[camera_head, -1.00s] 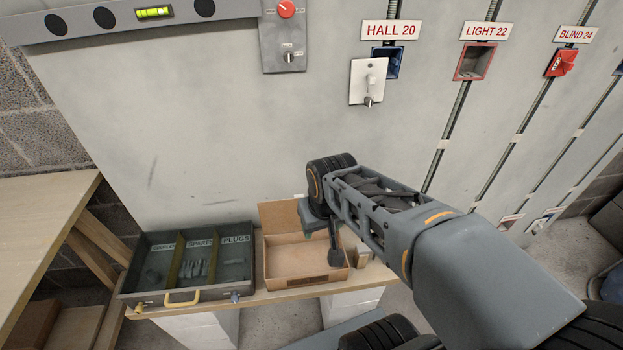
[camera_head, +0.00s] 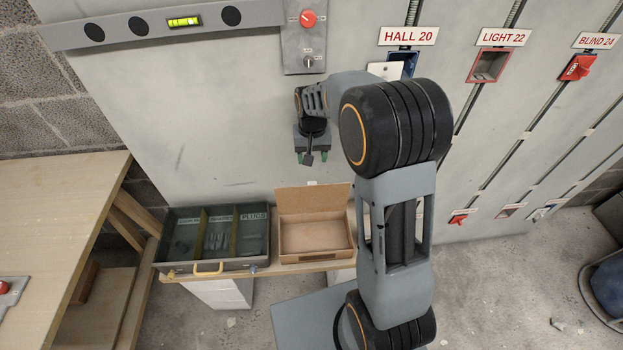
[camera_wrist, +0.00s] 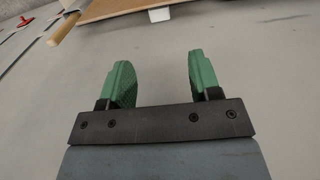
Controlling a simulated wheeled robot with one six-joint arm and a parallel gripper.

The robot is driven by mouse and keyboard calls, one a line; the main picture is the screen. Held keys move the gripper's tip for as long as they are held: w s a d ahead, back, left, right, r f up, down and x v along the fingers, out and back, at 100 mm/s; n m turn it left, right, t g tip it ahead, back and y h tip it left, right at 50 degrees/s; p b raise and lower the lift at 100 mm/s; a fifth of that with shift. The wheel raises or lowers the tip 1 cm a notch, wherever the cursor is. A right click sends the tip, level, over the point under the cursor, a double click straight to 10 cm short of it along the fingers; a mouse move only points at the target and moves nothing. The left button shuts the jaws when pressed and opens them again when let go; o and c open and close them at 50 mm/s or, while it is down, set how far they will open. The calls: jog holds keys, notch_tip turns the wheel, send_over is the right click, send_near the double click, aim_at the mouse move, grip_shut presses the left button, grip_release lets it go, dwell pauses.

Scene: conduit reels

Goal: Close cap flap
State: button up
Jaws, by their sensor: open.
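An open brown box (camera_head: 316,258) stands on the shelf below the wall panel. Its flap (camera_head: 313,203) stands up at the back edge, leaning toward the wall. The inside of the box looks empty. My gripper (camera_head: 312,158) hangs above the flap, apart from it, close in front of the wall. In the wrist view my gripper (camera_wrist: 158,82) shows two green fingers spread wide with nothing between them. A brown panel, seemingly the flap (camera_wrist: 115,9), shows at the top of the wrist view, beyond the fingertips. A small white block touches its edge.
A grey tray (camera_head: 180,267) with dividers and small parts stands left of the box. A wooden bench (camera_head: 60,200) is at the left. Wall boxes, including a red switch (camera_head: 577,68), line the upper right.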

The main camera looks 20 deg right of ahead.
send_near(312, 196)
jog(key=w+f, duration=0.1)
jog(key=f, duration=0.1)
jog(key=w+f, duration=0.1)
jog(key=f, duration=0.2)
jog(key=shift+w+d+f+b, duration=0.3)
jog(key=shift+w+d, duration=0.1)
grip_shut()
